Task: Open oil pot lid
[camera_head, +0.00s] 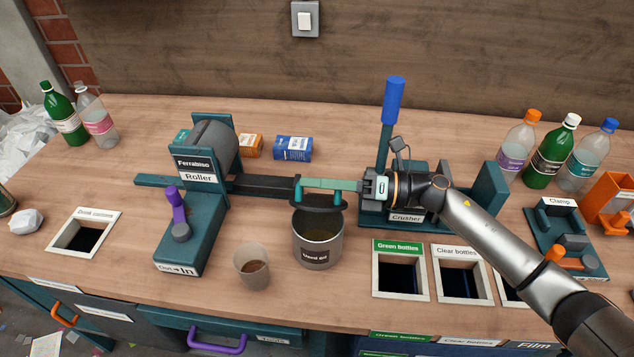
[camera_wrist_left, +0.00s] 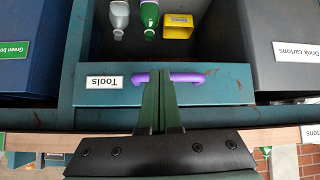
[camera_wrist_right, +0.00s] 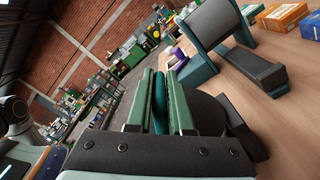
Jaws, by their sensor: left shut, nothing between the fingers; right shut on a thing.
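The oil pot (camera_head: 318,250), a grey metal pot labelled "Used oil", stands upright on the worktop, with dark liquid visible inside. Its dark round lid (camera_head: 320,204) is above the pot's mouth, apart from the front rim. My right gripper (camera_head: 318,184) is shut on the lid's teal handle. In the right wrist view the handle (camera_wrist_right: 160,103) is between the fingers and the dark lid (camera_wrist_right: 240,125) shows behind them. My left gripper (camera_wrist_left: 162,80) is shut and empty, pointing towards the purple drawer handle (camera_wrist_left: 178,77); it is not seen in the head view.
The roller (camera_head: 185,235) stands left of the pot and the crusher (camera_head: 405,217) behind right. Sorting holes (camera_head: 400,270) lie to the right. Bare worktop is in front of the pot.

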